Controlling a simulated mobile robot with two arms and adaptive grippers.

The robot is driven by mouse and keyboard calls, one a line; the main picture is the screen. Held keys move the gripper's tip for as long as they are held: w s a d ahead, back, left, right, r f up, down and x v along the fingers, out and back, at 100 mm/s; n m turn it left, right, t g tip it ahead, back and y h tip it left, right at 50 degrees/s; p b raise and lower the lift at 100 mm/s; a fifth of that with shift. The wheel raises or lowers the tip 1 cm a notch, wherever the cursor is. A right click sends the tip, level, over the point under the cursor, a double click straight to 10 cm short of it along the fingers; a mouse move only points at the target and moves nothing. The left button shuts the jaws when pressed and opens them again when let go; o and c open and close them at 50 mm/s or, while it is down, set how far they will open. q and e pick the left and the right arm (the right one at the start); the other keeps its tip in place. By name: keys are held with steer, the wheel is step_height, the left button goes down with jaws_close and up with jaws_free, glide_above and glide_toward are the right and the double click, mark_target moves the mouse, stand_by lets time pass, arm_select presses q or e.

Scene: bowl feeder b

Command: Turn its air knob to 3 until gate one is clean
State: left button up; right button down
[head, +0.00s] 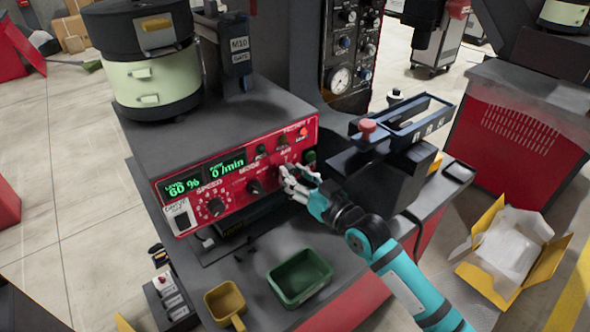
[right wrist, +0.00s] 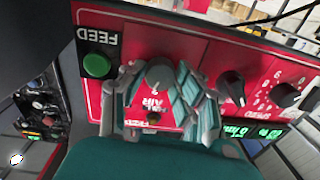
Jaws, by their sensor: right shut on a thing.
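The air knob (right wrist: 159,74) is a dark round knob with a light pointer on the red control panel (head: 240,172). In the right wrist view it sits between my right gripper's fingers (right wrist: 160,95), with the upside-down word AIR below it. My right gripper (head: 292,180) is shut on the knob, and its fingers hide it in the head view. I cannot read the knob's setting. The panel's green displays (head: 205,177) read 60 % and 0 /min. I cannot make out gate one for certain. My left gripper is not in view.
A green FEED button (right wrist: 97,65) is close beside the fingers. Other black knobs (right wrist: 231,86) are on the opposite side. A bowl feeder (head: 150,75) stands above the panel. A green tray (head: 300,277) and yellow scoop (head: 226,302) lie below. A black slotted track (head: 405,122) is right of the gripper.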

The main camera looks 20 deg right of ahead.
steer(key=m+p, duration=0.2)
steer(key=m, duration=0.2)
steer(key=shift+m, duration=0.4)
stand_by(0.4)
steer(key=c, duration=1)
jaws_free()
steer(key=shift+o, duration=0.2)
steer(key=v, duration=1.2)
steer(key=shift+s+f, duration=0.1)
